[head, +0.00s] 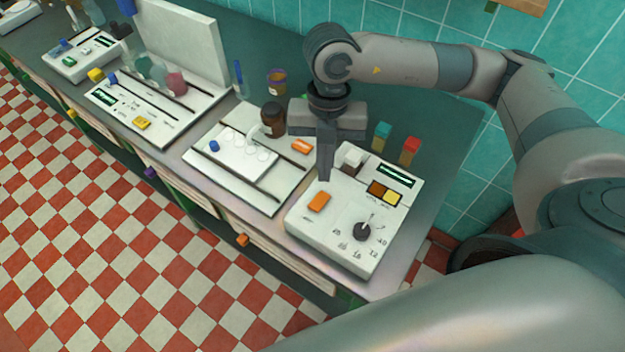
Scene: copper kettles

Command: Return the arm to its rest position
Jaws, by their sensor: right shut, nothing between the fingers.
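My right arm comes in from the right in the head view and bends down over the counter. My right gripper (325,172) points down and is shut, with nothing in it. Its fingertips are over the back left part of a white control panel (300,232), close to an orange button (319,202). I cannot tell whether they touch the panel. The panel also has a dark knob (362,231), a small display (395,175) and a yellow button (392,198). My left gripper is not in view.
The panel stands on a dark counter (440,140) against a teal tiled wall (430,22). More white panels (235,175) line the counter to the left. The checkered floor (120,230) in front is clear.

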